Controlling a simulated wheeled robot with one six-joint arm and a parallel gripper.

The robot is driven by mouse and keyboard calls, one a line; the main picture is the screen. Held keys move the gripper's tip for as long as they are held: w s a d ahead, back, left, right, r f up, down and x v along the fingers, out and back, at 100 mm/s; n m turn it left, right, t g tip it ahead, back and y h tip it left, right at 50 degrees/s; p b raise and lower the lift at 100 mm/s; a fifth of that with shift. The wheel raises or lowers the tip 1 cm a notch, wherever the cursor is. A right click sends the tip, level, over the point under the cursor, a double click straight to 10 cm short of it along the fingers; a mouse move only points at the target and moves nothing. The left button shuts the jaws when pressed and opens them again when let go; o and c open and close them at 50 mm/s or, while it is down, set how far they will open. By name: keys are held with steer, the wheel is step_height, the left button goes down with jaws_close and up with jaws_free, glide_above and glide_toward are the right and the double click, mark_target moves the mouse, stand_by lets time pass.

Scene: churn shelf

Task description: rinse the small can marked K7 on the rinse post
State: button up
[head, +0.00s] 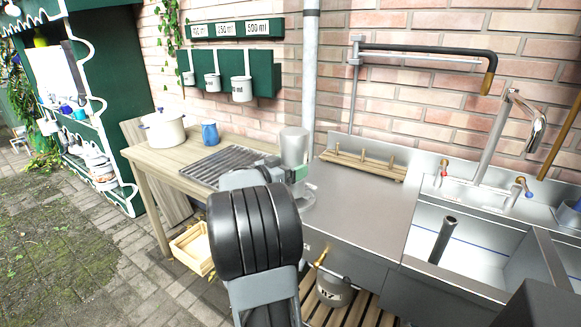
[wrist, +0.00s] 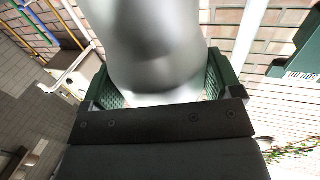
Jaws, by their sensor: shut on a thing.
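My gripper (head: 297,172) is shut on a silver-grey metal can (head: 294,142), held near the left end of the steel counter. The can also fills the upper middle of the wrist view (wrist: 150,40), between the green pads of my gripper (wrist: 158,92). No K7 mark shows on its visible side. My arm hides part of its lower end, so I cannot tell whether it touches the counter. A short dark metal tube (head: 443,240), which looks like the rinse post, stands slightly tilted in the left sink basin.
A steel counter (head: 370,205) with a wooden peg rack (head: 362,163) lies between my gripper and the sink (head: 480,245). A wooden table (head: 150,155) holds a pot (head: 163,129) and blue mug (head: 210,134).

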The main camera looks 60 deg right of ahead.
mark_target(283, 146)
stand_by(0.3)
steer(key=shift+r, duration=3.5)
